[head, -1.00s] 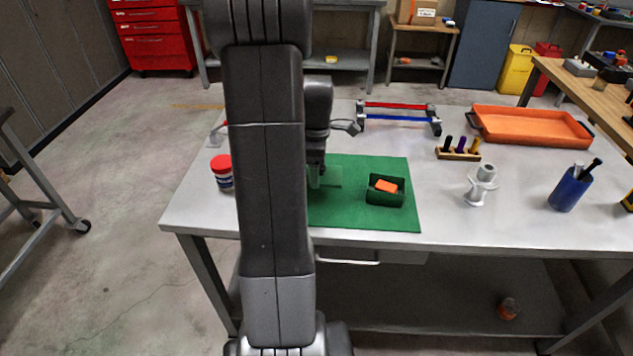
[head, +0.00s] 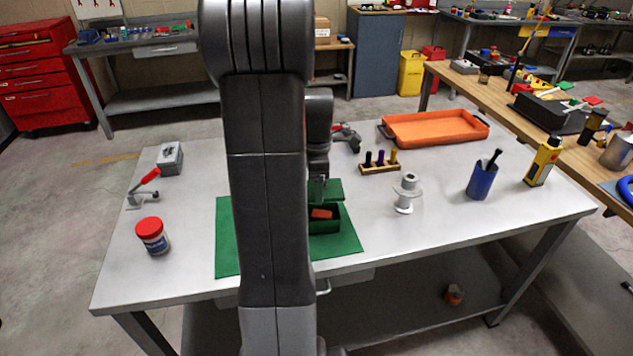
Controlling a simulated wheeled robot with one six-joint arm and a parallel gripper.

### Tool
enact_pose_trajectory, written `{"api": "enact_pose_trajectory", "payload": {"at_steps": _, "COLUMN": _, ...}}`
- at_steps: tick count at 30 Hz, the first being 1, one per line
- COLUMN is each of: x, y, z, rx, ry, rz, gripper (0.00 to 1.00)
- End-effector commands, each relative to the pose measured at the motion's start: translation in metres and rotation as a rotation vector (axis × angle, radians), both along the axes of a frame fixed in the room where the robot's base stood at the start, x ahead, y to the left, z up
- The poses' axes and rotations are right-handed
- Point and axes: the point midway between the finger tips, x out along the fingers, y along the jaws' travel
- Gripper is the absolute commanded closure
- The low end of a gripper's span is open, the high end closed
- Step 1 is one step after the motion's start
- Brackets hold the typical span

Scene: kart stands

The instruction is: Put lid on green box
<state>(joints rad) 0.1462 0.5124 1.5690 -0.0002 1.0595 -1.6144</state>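The green box (head: 326,228) stands open on the green mat, with an orange block (head: 321,214) inside; my arm covers its left part. The flat green lid (head: 333,187) appears just behind and above the box opening in the picture, apart from its rim as far as I can see. My gripper (head: 318,196) points down at the lid and appears shut on it, though the fingers are small and partly hidden by my arm. The lid's left part is hidden, and its exact height is hard to tell.
The green mat (head: 228,262) lies on the grey table. A red-capped jar (head: 152,236) and a red-handled clamp (head: 143,190) stand left. Right are a peg block (head: 380,168), a white spool (head: 407,193), a blue cup (head: 482,181) and an orange tray (head: 435,128).

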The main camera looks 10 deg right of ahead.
Motion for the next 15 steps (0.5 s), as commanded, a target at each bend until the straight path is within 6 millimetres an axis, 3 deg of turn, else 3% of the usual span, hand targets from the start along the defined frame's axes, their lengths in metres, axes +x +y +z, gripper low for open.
{"api": "enact_pose_trajectory", "payload": {"at_steps": 15, "x": 0.0, "y": 0.0, "z": -0.042, "rx": 0.0, "ry": 0.001, "rz": -0.001, "gripper": 0.52}}
